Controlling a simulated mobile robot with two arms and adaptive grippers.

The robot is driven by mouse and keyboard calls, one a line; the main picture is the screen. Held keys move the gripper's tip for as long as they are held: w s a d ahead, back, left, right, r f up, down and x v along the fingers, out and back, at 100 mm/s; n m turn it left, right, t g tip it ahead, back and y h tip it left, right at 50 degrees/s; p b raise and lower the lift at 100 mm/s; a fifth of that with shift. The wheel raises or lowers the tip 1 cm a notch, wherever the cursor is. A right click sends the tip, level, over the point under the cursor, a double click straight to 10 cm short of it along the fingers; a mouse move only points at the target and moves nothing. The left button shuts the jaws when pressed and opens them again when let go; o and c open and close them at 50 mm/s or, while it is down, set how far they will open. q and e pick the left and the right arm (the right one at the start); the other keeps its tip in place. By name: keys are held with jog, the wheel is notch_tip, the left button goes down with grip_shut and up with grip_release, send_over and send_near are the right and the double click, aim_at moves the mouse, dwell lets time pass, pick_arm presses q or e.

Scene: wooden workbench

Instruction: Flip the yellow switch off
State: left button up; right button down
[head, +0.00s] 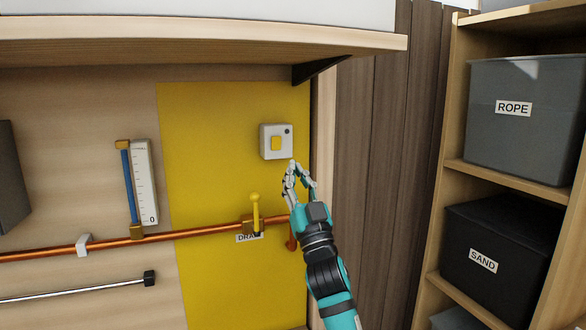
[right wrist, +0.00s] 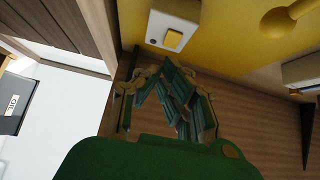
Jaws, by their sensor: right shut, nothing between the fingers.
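The yellow switch (head: 276,143) is a small rocker on a white box (head: 265,151) with a dark dot at its upper right corner. The box is fixed to a yellow wall panel. The switch also shows in the right wrist view (right wrist: 173,40), near the top. My right gripper (head: 297,167) is shut and empty, just below and slightly right of the switch box in the head view. In the right wrist view its fingers (right wrist: 172,72) are below the box. I cannot tell whether they touch it. My left gripper is out of view.
A copper pipe (head: 200,234) with a yellow valve handle (head: 255,212) and a partly hidden label runs below the switch. A shelf (head: 200,45) overhangs above. A gauge (head: 145,182) is at left. Bins marked ROPE (head: 540,110) and SAND (head: 510,232) stand at right.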

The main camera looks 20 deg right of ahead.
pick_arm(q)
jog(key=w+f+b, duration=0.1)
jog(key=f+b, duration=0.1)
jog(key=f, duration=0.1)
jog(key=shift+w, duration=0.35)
pick_arm(e)
jog(key=s+f, duration=0.3)
jog(key=f, duration=0.3)
jog(key=shift+s, duration=0.15)
jog(key=shift+d+f, duration=0.1)
jog(key=shift+d, duration=0.05)
